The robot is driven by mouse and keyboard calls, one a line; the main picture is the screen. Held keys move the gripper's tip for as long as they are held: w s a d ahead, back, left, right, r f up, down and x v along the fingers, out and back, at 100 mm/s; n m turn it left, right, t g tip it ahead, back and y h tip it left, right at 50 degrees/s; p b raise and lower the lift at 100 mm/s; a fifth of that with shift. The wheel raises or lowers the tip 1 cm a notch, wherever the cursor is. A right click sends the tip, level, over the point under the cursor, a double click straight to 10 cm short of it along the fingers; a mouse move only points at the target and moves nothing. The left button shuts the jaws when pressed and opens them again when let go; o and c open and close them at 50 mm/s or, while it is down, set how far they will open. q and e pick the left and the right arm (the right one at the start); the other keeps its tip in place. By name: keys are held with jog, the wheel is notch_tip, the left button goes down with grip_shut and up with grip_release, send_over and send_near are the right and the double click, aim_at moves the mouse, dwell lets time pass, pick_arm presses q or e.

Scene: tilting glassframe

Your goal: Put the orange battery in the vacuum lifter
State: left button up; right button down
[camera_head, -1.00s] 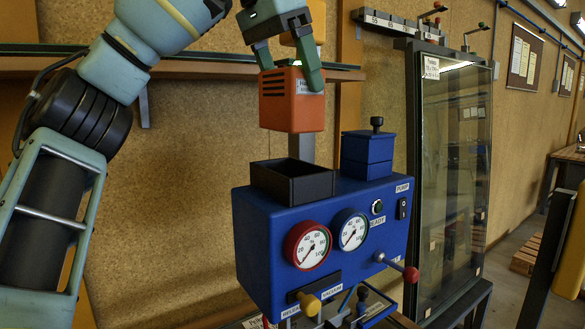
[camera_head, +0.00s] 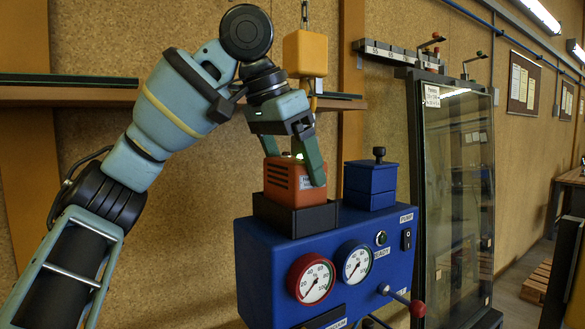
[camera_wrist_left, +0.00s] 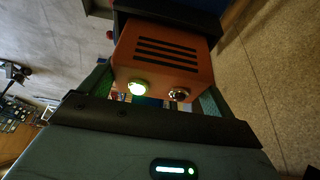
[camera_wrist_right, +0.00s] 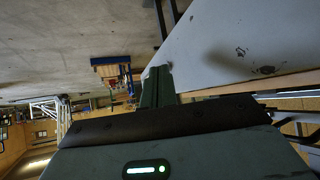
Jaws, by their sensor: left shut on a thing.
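The orange battery (camera_head: 284,180) is upright, with its lower part inside the black open-topped holder (camera_head: 296,220) on top of the blue vacuum lifter (camera_head: 335,258). My left gripper (camera_head: 296,172) has its fingers around the battery's upper part and is shut on it. In the left wrist view the battery (camera_wrist_left: 165,58) shows its dark slots, a lit green lamp and a metal knob between the fingers, with the dark holder beyond. Whether the battery touches the holder's floor is hidden. My right gripper shows only in the right wrist view (camera_wrist_right: 158,85), where nothing is visibly held.
A blue box with a black knob (camera_head: 369,183) stands beside the holder on the lifter. Two gauges and a red-tipped lever (camera_head: 417,308) are on its front. A yellow block (camera_head: 305,54) hangs behind my left gripper. A tall glass pane (camera_head: 455,180) stands at the right.

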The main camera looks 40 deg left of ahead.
pick_arm(q)
jog(key=shift+s+f, duration=0.1)
jog(key=shift+f, duration=0.25)
jog(key=shift+f, duration=0.1)
jog(key=o, duration=1.3)
jog(key=shift+f, duration=0.1)
jog(key=shift+o, duration=0.2)
jog(key=v, duration=1.2)
